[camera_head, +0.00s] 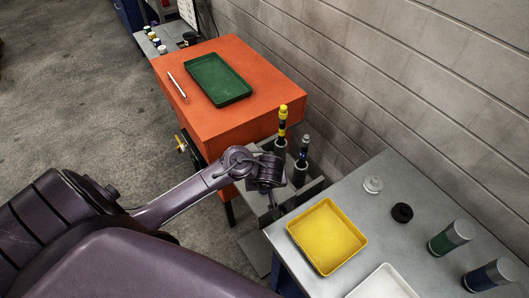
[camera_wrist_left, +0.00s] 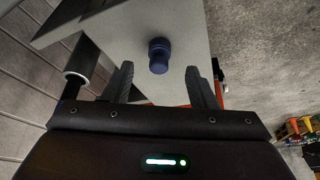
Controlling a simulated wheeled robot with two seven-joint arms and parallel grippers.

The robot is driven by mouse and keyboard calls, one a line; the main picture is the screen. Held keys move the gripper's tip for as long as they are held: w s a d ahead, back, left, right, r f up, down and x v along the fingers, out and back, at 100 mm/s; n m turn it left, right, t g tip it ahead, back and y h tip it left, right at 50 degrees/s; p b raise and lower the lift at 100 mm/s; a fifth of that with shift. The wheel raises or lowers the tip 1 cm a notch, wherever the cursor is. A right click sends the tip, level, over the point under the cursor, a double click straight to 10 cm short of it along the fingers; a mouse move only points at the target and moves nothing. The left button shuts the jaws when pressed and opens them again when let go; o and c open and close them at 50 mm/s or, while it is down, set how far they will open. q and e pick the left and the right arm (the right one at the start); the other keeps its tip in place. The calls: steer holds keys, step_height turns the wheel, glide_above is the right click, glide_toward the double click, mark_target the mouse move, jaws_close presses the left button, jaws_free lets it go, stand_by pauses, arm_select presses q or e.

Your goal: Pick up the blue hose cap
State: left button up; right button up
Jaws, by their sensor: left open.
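The blue hose cap (camera_wrist_left: 158,55) shows in the left wrist view as a dark blue knob with a wider rim, on a light grey surface (camera_wrist_left: 180,30). My left gripper (camera_wrist_left: 160,78) is open, with one finger on each side of the cap in the picture. No contact between fingers and cap is visible, and I cannot tell the remaining distance. In the head view my left gripper (camera_head: 270,200) points down at the grey stand (camera_head: 312,188) between the orange and grey tables. The cap is not distinguishable there. My right gripper is not in view.
Two upright tubes, yellow-topped (camera_head: 283,115) and grey-topped (camera_head: 304,148), stand close beside my left gripper. The orange table (camera_head: 265,85) holds a green tray (camera_head: 228,98). The grey table (camera_head: 350,200) holds a yellow tray (camera_head: 338,268) and a black cap (camera_head: 402,212).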

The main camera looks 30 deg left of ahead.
arm_select(q)
steer(key=shift+w+a+f, duration=0.3)
steer(key=shift+a+f, duration=0.05)
steer(key=shift+f, duration=0.2)
steer(key=shift+w+a+f, duration=0.25)
steer(key=shift+a+f, duration=0.05)
steer(key=shift+f, duration=0.2)
steer(key=shift+x, duration=1.25)
steer(key=shift+w+d, duration=0.1)
steer(key=shift+d, duration=0.1)
steer(key=shift+r, duration=0.1)
steer(key=shift+c, duration=1)
steer(key=c, duration=0.8)
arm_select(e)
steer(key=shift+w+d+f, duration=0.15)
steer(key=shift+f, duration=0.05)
